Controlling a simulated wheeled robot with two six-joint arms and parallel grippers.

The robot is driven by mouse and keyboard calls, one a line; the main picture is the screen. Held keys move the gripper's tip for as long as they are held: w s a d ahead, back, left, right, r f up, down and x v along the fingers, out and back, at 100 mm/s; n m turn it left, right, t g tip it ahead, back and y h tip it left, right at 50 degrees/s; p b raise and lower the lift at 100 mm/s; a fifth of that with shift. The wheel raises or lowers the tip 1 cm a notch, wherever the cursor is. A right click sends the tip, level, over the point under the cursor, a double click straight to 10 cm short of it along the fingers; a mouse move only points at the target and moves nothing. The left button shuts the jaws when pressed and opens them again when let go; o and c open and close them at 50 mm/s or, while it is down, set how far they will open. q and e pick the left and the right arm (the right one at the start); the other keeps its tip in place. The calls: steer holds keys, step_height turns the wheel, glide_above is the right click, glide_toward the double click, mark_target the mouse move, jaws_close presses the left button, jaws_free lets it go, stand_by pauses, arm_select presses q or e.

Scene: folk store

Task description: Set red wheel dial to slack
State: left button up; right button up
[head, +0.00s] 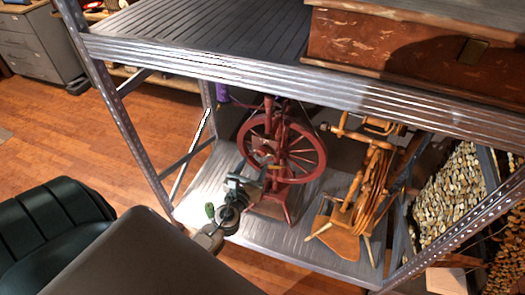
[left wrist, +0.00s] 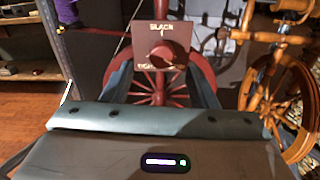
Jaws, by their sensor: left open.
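The red spinning wheel (head: 318,151) stands on the lower metal shelf. In the left wrist view its dial plate (left wrist: 180,78) faces me, with a red round knob (left wrist: 164,53) in the middle. The word SLACK shows at the top of the plate, and a partly readable word, seemingly TIGHT, at its lower left. I cannot tell surely where the knob points. My left gripper (head: 250,188) is in front of the red wheel. Its fingers (left wrist: 162,88) are apart, below and either side of the plate, with nothing between them. My right gripper is out of view.
An orange wooden spinning wheel (head: 372,190) stands to the right on the same shelf (head: 315,240). The upper shelf (head: 215,30) overhangs both and carries a wooden chest (head: 410,50). A perforated metal post (head: 130,135) rises at the left.

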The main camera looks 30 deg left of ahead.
mark_target(260, 155)
arm_select(q)
steer(key=p+x, duration=0.1)
steer(key=x, duration=0.4)
steer(key=shift+w+r, duration=0.1)
steer(key=shift+w, duration=0.2)
steer(key=shift+w+a, duration=0.15)
steer(key=shift+w, duration=0.3)
steer(key=c, duration=1)
